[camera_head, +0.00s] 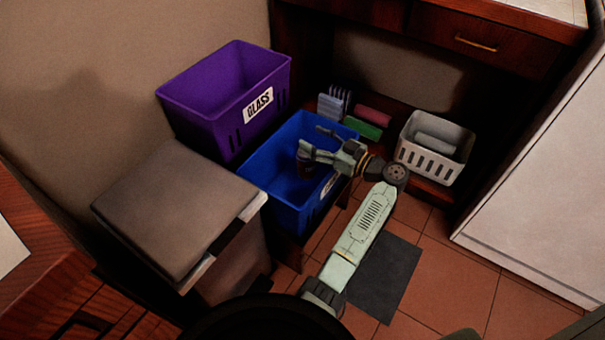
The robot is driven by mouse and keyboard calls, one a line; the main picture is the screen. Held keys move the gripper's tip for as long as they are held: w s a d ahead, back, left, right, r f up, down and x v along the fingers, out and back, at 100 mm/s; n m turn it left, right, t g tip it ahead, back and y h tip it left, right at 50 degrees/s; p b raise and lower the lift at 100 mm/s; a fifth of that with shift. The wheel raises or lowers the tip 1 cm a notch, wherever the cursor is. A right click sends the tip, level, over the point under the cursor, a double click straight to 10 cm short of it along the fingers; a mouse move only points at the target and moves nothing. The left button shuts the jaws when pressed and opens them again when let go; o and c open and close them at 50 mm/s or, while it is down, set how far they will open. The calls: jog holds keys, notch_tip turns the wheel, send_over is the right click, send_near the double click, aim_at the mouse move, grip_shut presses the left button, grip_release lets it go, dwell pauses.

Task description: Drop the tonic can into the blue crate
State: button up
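The blue crate (266,167) stands in the middle of the view, with its open top facing up and a partly hidden white label on its front. My gripper (312,138) reaches over the crate from the right. Its two fingers are spread, with blue crate showing between them. A small dark can (304,167), probably the tonic can, shows just below the tip of the nearer finger, within the crate's outline. That finger hides its top. I cannot tell whether the can touches the finger, hangs in the air or rests inside the crate.
A purple crate (205,92) labelled GLASS stands behind left. A grey-lidded bin (175,210) is in front left. A white basket (430,165) and several coloured packs (362,128) are at right under the counter. A white appliance (545,185) bounds the right.

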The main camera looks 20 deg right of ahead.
jog(key=shift+o, duration=1.2)
jog(key=v, duration=1.2)
